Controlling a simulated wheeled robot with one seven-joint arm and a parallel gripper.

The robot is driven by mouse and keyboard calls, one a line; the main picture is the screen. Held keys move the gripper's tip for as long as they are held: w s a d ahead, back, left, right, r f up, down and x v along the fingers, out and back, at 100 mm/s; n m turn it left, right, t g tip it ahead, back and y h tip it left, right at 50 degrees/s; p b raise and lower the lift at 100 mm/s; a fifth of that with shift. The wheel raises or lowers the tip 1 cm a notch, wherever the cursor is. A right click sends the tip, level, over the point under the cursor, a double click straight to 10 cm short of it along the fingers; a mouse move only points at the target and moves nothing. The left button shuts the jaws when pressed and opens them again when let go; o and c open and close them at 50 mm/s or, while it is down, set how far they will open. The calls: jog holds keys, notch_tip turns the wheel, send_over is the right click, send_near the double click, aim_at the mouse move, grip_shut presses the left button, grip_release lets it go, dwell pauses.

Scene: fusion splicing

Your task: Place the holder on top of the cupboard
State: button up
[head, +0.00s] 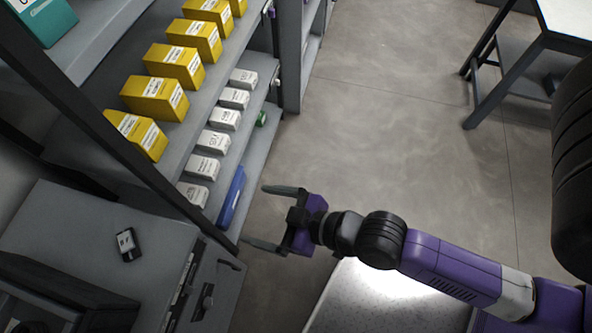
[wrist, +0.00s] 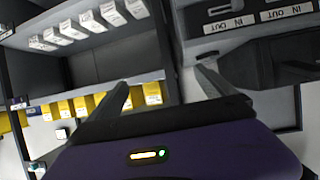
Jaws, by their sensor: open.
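A small black item with a white label, which looks like the holder (head: 127,245), lies on the grey top of the cupboard (head: 75,222) at the lower left of the head view. My gripper (head: 254,214) is open and empty. It hangs over the floor to the right of the cupboard, apart from the item, with its fingers pointing left. In the wrist view my gripper (wrist: 163,80) also shows spread fingers with nothing between them. The holder cannot be made out in the wrist view.
A shelf rack beyond the cupboard carries yellow boxes (head: 172,65), white boxes (head: 223,118) and a blue item (head: 231,195). Its dark post (head: 130,155) stands beside the cupboard. A table (head: 565,22) is at the upper right. The floor (head: 380,120) between is clear.

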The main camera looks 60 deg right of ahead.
jog(key=s+d+r+m+t+h, duration=0.2)
jog(key=s+d+r, duration=0.1)
jog(key=s+r, duration=0.7)
jog(key=v, duration=0.3)
jog(key=shift+s+d+f, duration=0.15)
jog(key=shift+s+d, duration=0.05)
jog(key=shift+d, duration=0.15)
dwell(0.4)
